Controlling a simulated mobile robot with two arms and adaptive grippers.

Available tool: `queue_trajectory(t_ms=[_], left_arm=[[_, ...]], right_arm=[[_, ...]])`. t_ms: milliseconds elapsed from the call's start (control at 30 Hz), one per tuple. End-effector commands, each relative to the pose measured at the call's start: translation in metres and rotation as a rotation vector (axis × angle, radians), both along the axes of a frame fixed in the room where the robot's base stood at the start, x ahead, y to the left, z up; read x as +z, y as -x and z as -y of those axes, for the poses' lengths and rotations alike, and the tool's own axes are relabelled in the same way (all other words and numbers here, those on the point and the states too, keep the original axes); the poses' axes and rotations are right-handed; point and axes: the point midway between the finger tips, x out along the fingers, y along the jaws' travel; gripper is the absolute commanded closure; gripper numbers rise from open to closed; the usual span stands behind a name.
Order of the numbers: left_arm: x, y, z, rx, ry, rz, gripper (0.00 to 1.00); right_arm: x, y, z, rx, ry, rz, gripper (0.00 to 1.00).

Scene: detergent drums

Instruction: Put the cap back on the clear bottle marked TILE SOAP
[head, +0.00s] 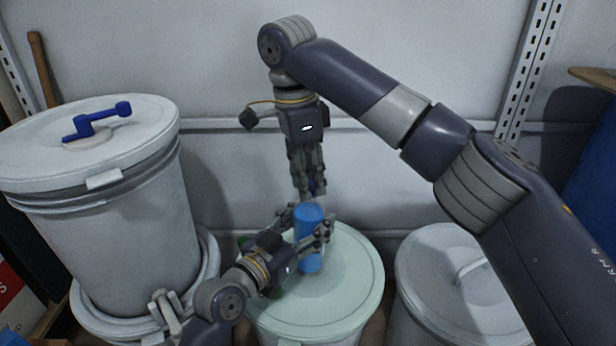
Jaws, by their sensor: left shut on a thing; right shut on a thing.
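A blue-looking bottle (308,240) stands upright on the pale green drum lid (350,295). No TILE SOAP marking can be read on it. My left gripper (312,226) comes from the lower left and is shut around the bottle's upper part. My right gripper (310,188) points straight down just above the bottle. It is shut on a small dark blue thing (318,187), which looks like the cap and is mostly hidden by the fingers. Whether the cap touches the bottle's top cannot be told.
A tall white drum (120,235) with a blue crank handle (90,122) stands at left. A grey-white lidded drum (430,260) stands at right. The wall is close behind.

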Motion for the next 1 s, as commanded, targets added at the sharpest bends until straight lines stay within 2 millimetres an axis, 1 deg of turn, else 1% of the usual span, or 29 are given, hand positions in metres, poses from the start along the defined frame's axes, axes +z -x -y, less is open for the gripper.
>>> queue_trajectory(t_ms=[33,300,400,500,633,933,967,1000], left_arm=[[-0.0008,0.0002,0.0001,-0.001,-0.001,-0.002,1.0],[-0.0008,0.0002,0.0001,-0.001,-0.001,-0.002,1.0],[-0.0008,0.0003,0.0002,-0.001,-0.001,-0.002,1.0],[-0.0009,0.0003,0.0001,-0.001,-0.001,-0.002,1.0],[-0.0009,0.0003,0.0001,-0.001,-0.001,-0.002,1.0],[-0.0009,0.0003,0.0,-0.001,0.0,-0.002,1.0],[-0.001,0.0003,0.0,-0.001,0.0,-0.002,1.0],[-0.0009,0.0003,0.0,-0.001,0.0,-0.002,1.0]], right_arm=[[0.0008,-0.0011,0.0001,-0.086,0.001,0.003,0.8],[0.0003,-0.0023,0.0004,-0.583,0.0,0.003,0.8],[0.0,-0.0026,0.0005,-0.741,0.001,0.003,0.8],[0.0,-0.0028,0.0008,-0.855,0.0,0.004,0.8],[0.0,-0.0029,0.0008,-0.928,0.001,0.003,0.8],[-0.0001,-0.0029,0.001,-0.936,0.0,0.004,0.8],[0.0,-0.0029,0.0011,-0.936,0.0,0.004,0.66],[-0.0001,-0.0029,0.0011,-0.936,0.0,0.004,0.57]])
